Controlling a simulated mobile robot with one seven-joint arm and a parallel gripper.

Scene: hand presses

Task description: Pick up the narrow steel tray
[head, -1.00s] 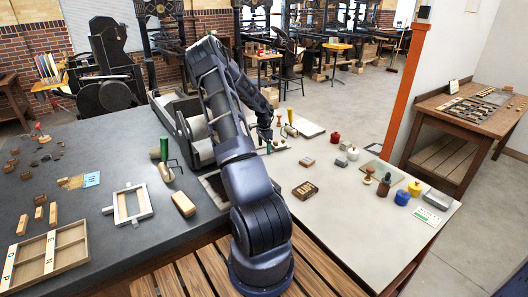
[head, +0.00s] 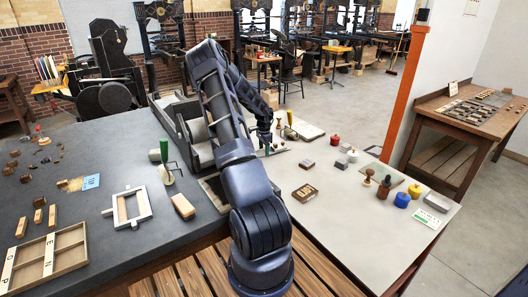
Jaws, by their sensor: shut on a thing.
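The narrow steel tray (head: 279,149) looks like a small greyish strip with tiny pieces on or beside it. It lies at the left part of the pale table, just right of my arm. My gripper (head: 267,151) points down at the tray's left end and is shut on it. The fingertips are small and partly hidden by my arm, so the exact grip is unclear. I cannot tell whether the tray is clear of the tabletop.
A brown block (head: 305,191), a dark-topped block (head: 308,165), a red pot (head: 335,140), a blue pot (head: 402,200) and a stamp (head: 384,186) stand to the right. A green-handled tool (head: 165,158) is left of my arm. The pale table's front is clear.

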